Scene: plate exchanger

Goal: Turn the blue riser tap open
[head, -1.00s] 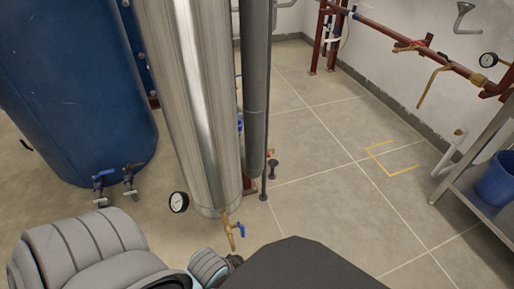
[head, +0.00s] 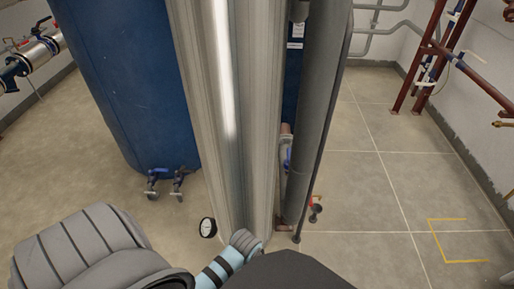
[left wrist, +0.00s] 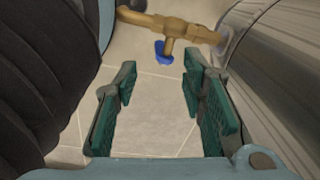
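In the left wrist view a brass tap (left wrist: 172,24) with a small blue handle (left wrist: 163,54) sticks out from the side of a shiny metal pipe (left wrist: 272,60). My left gripper (left wrist: 160,75) is open and empty. Its green-padded fingers point toward the tap, with the blue handle just beyond and between the fingertips, apart from them. In the head view the metal riser (head: 228,130) stands upright, and the tap at its foot is hidden behind my arm. My right gripper is in neither view.
A pressure gauge (head: 208,228) sits at the riser's lower left. A blue tank (head: 125,90) with two blue-handled valves (head: 165,178) stands behind left. A grey pipe (head: 318,120) rises close on the right. Open tiled floor (head: 375,200) lies farther right.

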